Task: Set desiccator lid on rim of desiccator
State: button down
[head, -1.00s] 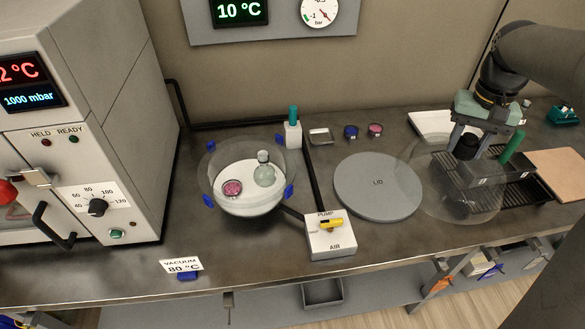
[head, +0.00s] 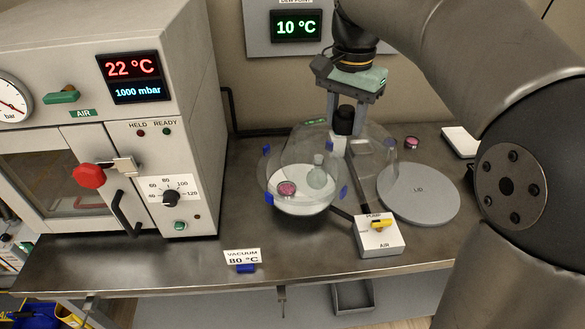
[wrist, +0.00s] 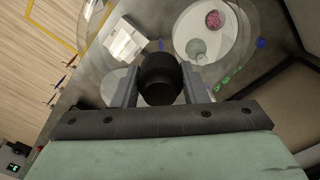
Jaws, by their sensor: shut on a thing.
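The desiccator (head: 303,206) is a clear bowl with blue clips on its rim and a white plate inside, standing on the bench left of the pump box. It also shows at the top right of the wrist view (wrist: 240,60). My gripper (head: 343,108) is shut on the black knob (wrist: 160,78) of the clear domed desiccator lid (head: 372,140). The lid hangs behind and right of the desiccator and overlaps it in the head view. It appears raised; its lower edge is faint, and I cannot tell the gap to the rim.
A pink dish (head: 287,189) and a stoppered flask (head: 317,177) stand inside the desiccator. The pump box (head: 379,238) is to its front right. A round grey pad marked LID (head: 420,195) is bare. The oven (head: 130,130) stands at left.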

aim_at(317, 118)
jog(key=shift+s+a+r, duration=0.15)
jog(key=shift+a+r, duration=0.15)
jog(key=shift+a, duration=0.1)
jog(key=shift+w+a+f, duration=0.1)
jog(key=shift+w+a, duration=0.1)
jog(key=shift+a, duration=0.1)
jog(key=w+a+f, duration=0.1)
jog(key=w, duration=0.1)
jog(key=w+a+f+p, duration=0.1)
jog(key=w, duration=0.1)
jog(key=w+a+f+p, duration=0.1)
jog(key=w, duration=0.1)
jog(key=shift+w+a, duration=0.2)
jog(key=shift+a, duration=0.15)
jog(key=w+a+f, duration=0.1)
jog(key=f, duration=0.1)
jog(key=w+a+f+p, duration=0.1)
jog(key=w+f, duration=0.2)
jog(key=f, duration=0.1)
jog(key=shift+w+a+f, duration=0.15)
jog(key=shift+w+a, duration=0.15)
jog(key=shift+a, duration=0.1)
jog(key=f, duration=0.3)
jog(key=shift+w+a+f+p, duration=0.1)
jog(key=shift+w+f+p, duration=0.1)
jog(key=shift+p, duration=0.2)
jog(key=shift+f, duration=0.1)
jog(key=shift+f, duration=0.4)
